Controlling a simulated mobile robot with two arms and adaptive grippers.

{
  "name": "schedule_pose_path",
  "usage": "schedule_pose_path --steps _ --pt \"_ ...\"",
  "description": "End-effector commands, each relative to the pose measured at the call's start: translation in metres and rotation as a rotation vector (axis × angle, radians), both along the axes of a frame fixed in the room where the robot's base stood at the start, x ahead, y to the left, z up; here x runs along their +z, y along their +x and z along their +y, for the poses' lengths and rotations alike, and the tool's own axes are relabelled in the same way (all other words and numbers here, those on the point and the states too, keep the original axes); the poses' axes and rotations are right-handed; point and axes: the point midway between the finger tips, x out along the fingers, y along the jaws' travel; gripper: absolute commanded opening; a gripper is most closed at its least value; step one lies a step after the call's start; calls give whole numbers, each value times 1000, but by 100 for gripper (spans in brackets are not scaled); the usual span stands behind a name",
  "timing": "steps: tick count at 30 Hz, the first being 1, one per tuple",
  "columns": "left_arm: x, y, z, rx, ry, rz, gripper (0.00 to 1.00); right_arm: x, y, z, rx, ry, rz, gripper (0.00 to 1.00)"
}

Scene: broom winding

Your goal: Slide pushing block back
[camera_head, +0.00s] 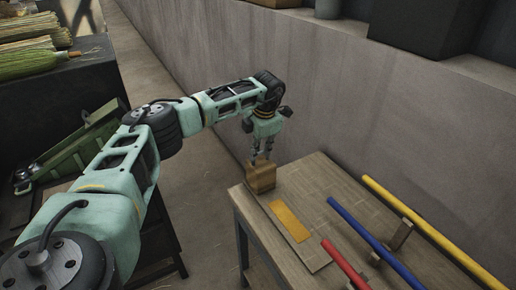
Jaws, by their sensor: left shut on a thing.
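The pushing block (262,179) is a small tan wooden block at the far left corner of the wooden table, at the far end of a flat board (318,260). My left gripper (261,158) points down over the block and is shut on its top part. The fingertips are small in this view, so the exact contact is hard to see. A yellow-orange strip (290,222) lies flat on the board, nearer than the block. My right gripper is not in view.
Red (344,265), blue (375,243) and yellow (430,229) rods lie to the right on the table, with a wooden support (401,236) by them. A grey wall (350,110) stands behind. Straw bundles (32,45) and a green machine (75,145) are at left.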

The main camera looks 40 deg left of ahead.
Motion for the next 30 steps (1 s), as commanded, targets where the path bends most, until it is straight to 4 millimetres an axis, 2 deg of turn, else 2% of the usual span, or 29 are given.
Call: schedule_pose_path --steps 1,5,6,11,22,26,30 --pt "6 3 5 6 9 -16 0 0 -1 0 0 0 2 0" --pt "6 4 6 7 8 -17 0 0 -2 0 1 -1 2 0" --pt "7 4 6 7 8 -18 13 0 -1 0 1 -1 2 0" --pt "6 3 5 6 8 -15 27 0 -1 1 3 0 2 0" --pt "8 2 2 3 5 -8 27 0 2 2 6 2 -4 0" --pt "25 1 0 2 4 -11 27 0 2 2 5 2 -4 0" --pt "54 -1 -5 4 4 -14 27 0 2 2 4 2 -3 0"
